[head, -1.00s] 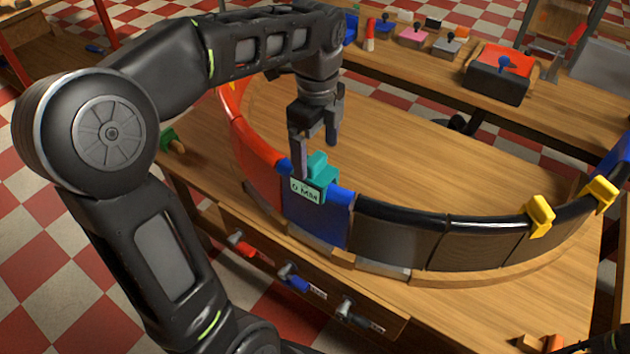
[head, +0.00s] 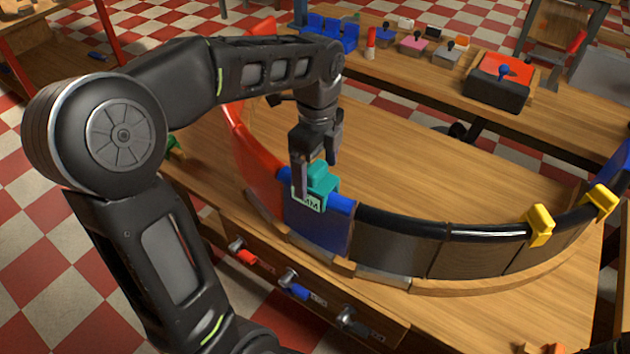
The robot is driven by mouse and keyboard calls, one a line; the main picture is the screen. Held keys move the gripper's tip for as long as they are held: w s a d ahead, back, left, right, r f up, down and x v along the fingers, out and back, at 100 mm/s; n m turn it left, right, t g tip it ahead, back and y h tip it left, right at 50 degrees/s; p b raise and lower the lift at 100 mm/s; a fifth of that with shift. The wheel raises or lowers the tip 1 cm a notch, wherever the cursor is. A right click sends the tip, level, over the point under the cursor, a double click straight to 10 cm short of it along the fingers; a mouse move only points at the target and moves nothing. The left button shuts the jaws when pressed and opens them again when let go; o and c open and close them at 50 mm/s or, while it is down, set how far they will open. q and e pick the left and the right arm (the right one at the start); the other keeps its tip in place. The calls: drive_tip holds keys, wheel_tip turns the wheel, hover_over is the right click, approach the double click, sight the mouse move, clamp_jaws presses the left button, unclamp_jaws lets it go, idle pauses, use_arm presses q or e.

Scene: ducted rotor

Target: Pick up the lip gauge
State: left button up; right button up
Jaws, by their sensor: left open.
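The lip gauge (head: 321,186) is a teal block with a pale label ending in "MM". It sits on the top lip of the blue segment (head: 318,226) of the curved duct wall. My left gripper (head: 317,180) is open and reaches down over the gauge from above. One finger is at the gauge's left and partly covers the label. The other finger is behind the gauge, and I cannot tell whether either touches it. My right gripper does not show.
The duct wall runs from a red segment (head: 252,160) through blue to black segments (head: 400,241). Two yellow clips (head: 540,226) straddle its rim at the right. The wooden top (head: 430,170) inside the ring is mostly clear.

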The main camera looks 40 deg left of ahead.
sight(315, 183)
use_arm(q)
wheel_tip(315, 183, down, 4)
drive_tip(key=shift+s+a+f+p, duration=0.1)
drive_tip(key=shift+a+f+p, duration=0.1)
drive_tip(key=shift+p, duration=0.1)
idle(0.4)
drive_tip(key=c, duration=1.6)
drive_tip(key=shift+o, duration=0.2)
drive_tip(key=shift+r, duration=0.15)
wheel_tip(315, 183, up, 10)
drive_tip(key=shift+d+f+b, duration=0.1)
drive_tip(key=shift+b, duration=0.25)
drive_tip(key=shift+r+p, duration=2.25)
drive_tip(key=shift+r, duration=0.3)
